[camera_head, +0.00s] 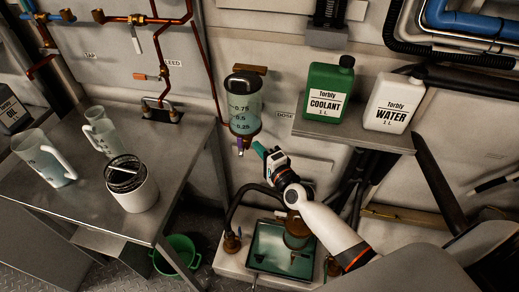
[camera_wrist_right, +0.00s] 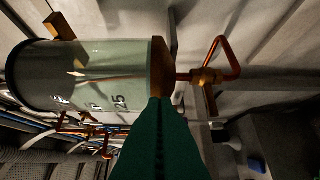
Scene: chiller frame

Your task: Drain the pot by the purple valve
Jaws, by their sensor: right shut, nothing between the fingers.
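The pot (camera_head: 245,103) is a clear cylinder marked 0.75, 0.5 and 0.25, fixed upright to the wall with copper-coloured ends. How much liquid it holds is hard to tell. The purple valve (camera_head: 240,150) sits under the pot on its outlet. My right gripper (camera_head: 259,149) has green fingers, shut and empty, just right of the valve and apart from it. In the right wrist view the fingers (camera_wrist_right: 158,135) point up beside the pot's bottom end, and the pot (camera_wrist_right: 85,75) lies sideways. The purple part is not clear there. My left gripper is not in view.
A green coolant jug (camera_head: 328,90) and a white water jug (camera_head: 391,103) stand on a shelf (camera_head: 350,131) at right. A square dark-green tank (camera_head: 284,247) is below my right arm. Clear jugs (camera_head: 42,158) and a white canister (camera_head: 132,188) stand on the left table (camera_head: 75,204). A green bucket (camera_head: 176,257) is on the floor.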

